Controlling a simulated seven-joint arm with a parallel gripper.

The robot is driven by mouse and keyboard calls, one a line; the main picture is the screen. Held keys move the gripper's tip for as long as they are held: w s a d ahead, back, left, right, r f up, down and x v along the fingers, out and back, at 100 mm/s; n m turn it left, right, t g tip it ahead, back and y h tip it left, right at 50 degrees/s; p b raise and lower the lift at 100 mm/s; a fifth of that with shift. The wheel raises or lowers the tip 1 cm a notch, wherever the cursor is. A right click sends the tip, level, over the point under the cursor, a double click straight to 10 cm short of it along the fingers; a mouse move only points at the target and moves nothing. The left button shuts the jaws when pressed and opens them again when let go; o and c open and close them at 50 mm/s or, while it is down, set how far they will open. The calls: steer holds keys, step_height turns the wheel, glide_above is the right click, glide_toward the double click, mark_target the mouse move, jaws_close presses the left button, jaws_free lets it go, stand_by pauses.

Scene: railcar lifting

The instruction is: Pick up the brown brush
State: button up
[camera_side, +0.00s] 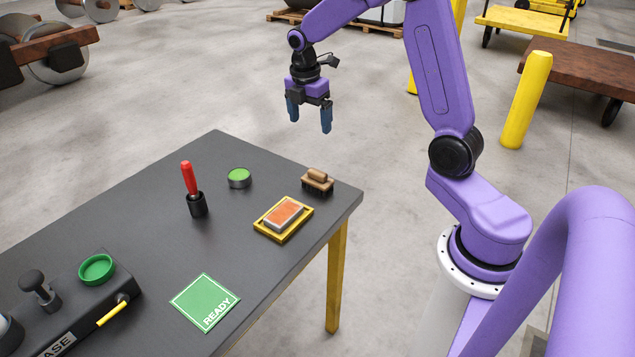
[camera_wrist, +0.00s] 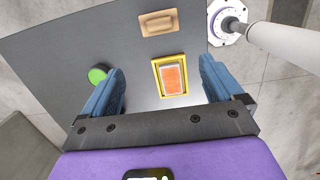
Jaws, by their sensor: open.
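The brown brush (camera_side: 318,180) has a tan wooden grip on top and dark bristles below. It sits on the dark table near its far right corner. In the wrist view the brush (camera_wrist: 158,22) shows from above at the top centre, beyond my fingertips. My gripper (camera_side: 309,118) is open and empty, high above the table's far edge, and apart from the brush. In the wrist view the two blue fingers of my gripper (camera_wrist: 162,80) stand wide apart, with nothing touching them.
A yellow tray (camera_side: 269,232) holding an orange-topped block (camera_side: 285,215) sits close to the brush. A green-topped round tin (camera_side: 239,178), a red-handled tool in a black holder (camera_side: 192,188) and a green READY mat (camera_side: 205,301) are on the table (camera_side: 150,215).

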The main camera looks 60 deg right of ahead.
glide_toward(317, 171)
steer(key=f, duration=0.5)
steer(key=d+f, duration=0.1)
steer(key=f, duration=0.2)
steer(key=shift+s+f, duration=0.1)
steer(key=shift+f, duration=0.2)
steer(key=c, duration=1.5)
steer(key=shift+c, duration=0.2)
steer(key=shift+r, duration=0.1)
